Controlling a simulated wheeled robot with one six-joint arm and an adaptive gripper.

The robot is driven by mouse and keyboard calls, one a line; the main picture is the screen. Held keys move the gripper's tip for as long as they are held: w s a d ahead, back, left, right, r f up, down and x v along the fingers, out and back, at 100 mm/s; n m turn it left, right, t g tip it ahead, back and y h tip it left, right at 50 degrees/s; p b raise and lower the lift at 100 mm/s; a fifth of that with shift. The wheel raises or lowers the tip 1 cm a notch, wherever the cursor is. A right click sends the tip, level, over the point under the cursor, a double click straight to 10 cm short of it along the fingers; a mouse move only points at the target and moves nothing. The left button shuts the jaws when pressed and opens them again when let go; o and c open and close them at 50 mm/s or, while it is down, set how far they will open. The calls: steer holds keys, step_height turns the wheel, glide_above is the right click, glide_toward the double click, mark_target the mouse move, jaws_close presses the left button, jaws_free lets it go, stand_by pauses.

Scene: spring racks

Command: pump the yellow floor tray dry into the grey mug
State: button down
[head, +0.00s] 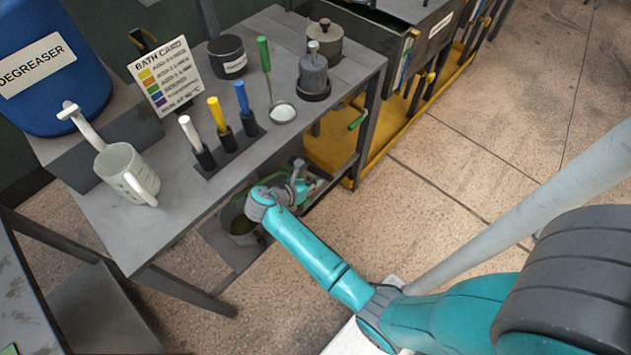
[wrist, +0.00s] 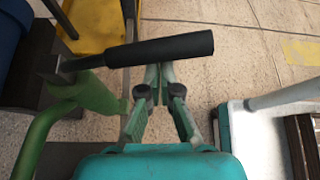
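The yellow floor tray (head: 330,157) lies under the dark machine beside the bench; part of it shows in the wrist view (wrist: 95,24). I cannot tell how much liquid is in it. A green hand pump (wrist: 90,92) with a black lever handle (wrist: 160,50) is in the wrist view. My gripper (wrist: 162,78) looks shut, its fingers close together just behind the handle, which partly hides the tips. In the head view my gripper (head: 285,190) is low at the bench's front.
A grey bucket (head: 242,236) with dark contents is below the bench edge. Open floor lies to the right.

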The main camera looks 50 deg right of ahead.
step_height(320, 180, down, 4)
steer(key=s, duration=0.2)
steer(key=w+v, duration=0.1)
steer(key=v, duration=0.9)
steer(key=shift+w+a, duration=0.35)
